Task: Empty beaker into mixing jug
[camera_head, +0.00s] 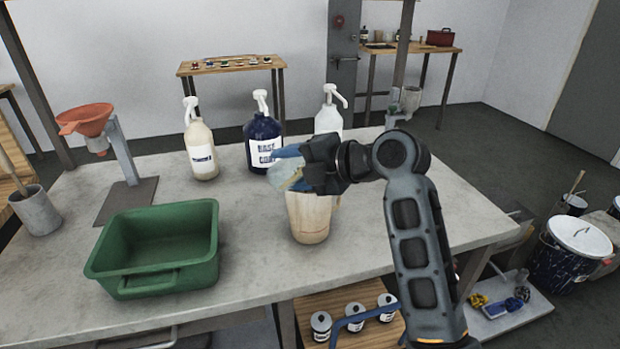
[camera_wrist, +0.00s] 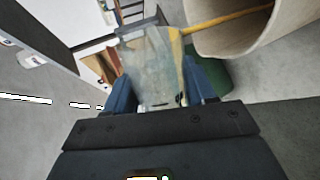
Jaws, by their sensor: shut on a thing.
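My gripper (camera_head: 291,166) is shut on a clear beaker (camera_head: 282,176), above the left rim of the mixing jug. The beaker (camera_wrist: 150,72) sits between my blue fingers in the wrist view and is tilted. The mixing jug (camera_head: 311,218) is beige and stands upright on the grey table; its open mouth (camera_wrist: 235,35) is beside the beaker's lip in the wrist view. A yellow-orange streak (camera_wrist: 226,17) runs from the beaker's lip into the jug and looks like poured liquid. How much is left in the beaker is unclear.
A green bin (camera_head: 160,278) stands to the left. Pump bottles, cream (camera_head: 201,150), dark blue (camera_head: 263,130) and white (camera_head: 330,118), stand behind the jug. An orange funnel (camera_head: 86,118) on a stand is at the far left. Table space right of the jug is clear.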

